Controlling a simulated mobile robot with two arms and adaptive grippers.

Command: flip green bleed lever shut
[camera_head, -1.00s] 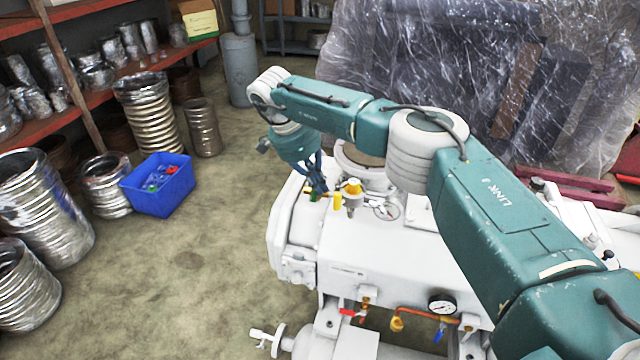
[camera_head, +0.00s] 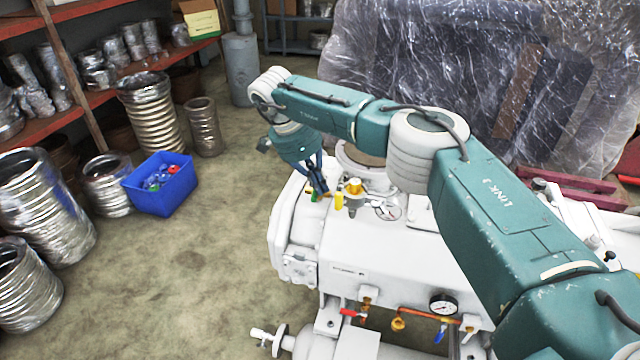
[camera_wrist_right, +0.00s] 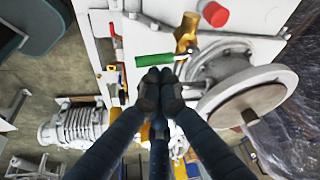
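The green bleed lever (camera_wrist_right: 155,60) lies roughly level in the right wrist view, beside a brass valve fitting (camera_wrist_right: 187,32). In the head view only a small bit of green (camera_head: 314,197) shows by the fingers, on top of the white vacuum pump (camera_head: 350,240). My right gripper (camera_wrist_right: 160,76) has its dark fingers drawn together, the tips right at the lever's lower edge. I cannot tell whether they touch it. In the head view the right gripper (camera_head: 322,188) points down at the pump top. My left gripper is not in view.
A yellow-capped fitting (camera_head: 353,187) and a small gauge (camera_head: 387,211) stand just right of the fingers. A white round flange (camera_wrist_right: 245,95) is close by in the wrist view. A blue bin (camera_head: 162,186) sits on the floor at left.

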